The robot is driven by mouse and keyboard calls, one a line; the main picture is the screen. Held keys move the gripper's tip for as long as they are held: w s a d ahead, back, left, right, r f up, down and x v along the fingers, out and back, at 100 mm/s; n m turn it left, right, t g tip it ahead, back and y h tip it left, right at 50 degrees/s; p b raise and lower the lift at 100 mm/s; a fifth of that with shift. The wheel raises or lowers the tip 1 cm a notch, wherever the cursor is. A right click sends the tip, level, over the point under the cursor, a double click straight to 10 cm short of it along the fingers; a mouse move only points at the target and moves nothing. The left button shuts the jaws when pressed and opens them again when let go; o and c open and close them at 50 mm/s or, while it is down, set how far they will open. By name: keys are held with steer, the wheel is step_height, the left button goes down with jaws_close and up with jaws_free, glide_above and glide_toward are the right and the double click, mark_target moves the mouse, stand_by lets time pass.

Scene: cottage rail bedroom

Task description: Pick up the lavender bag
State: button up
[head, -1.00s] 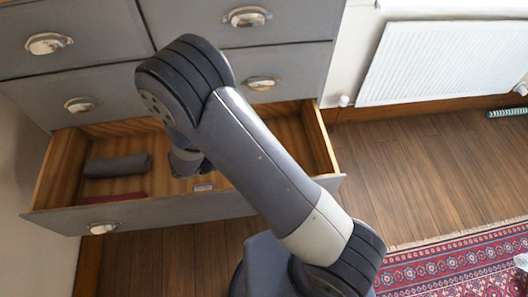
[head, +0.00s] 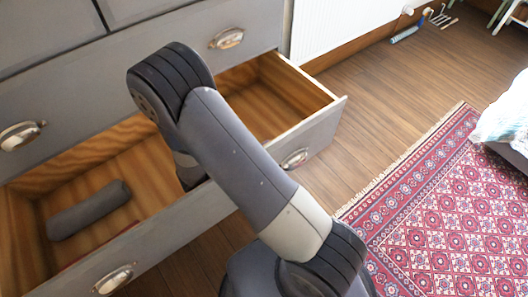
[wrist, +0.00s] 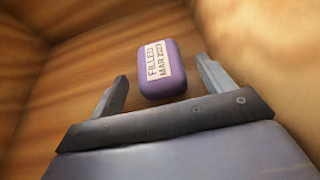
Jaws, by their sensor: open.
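The lavender bag (wrist: 157,72) is a small purple pillow shape with a white label reading "FILLED MAR 2023". In the wrist view it lies on the wooden floor of the open drawer, close to the drawer's wall. My gripper (wrist: 165,88) is open, with one finger on each side of the bag; I cannot tell whether either finger touches it. In the head view my arm reaches down into the open drawer (head: 158,240), and the arm and drawer front hide both the gripper and the bag.
A rolled grey cloth (head: 88,210) lies in the drawer's left part, with a red item (head: 100,243) by the front wall. The drawer's right part looks empty. A red patterned rug (head: 430,210) and a bed corner (head: 503,115) are to the right. A radiator (head: 340,28) is behind.

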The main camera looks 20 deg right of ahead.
steer(key=shift+c, duration=0.3)
steer(key=c, duration=1)
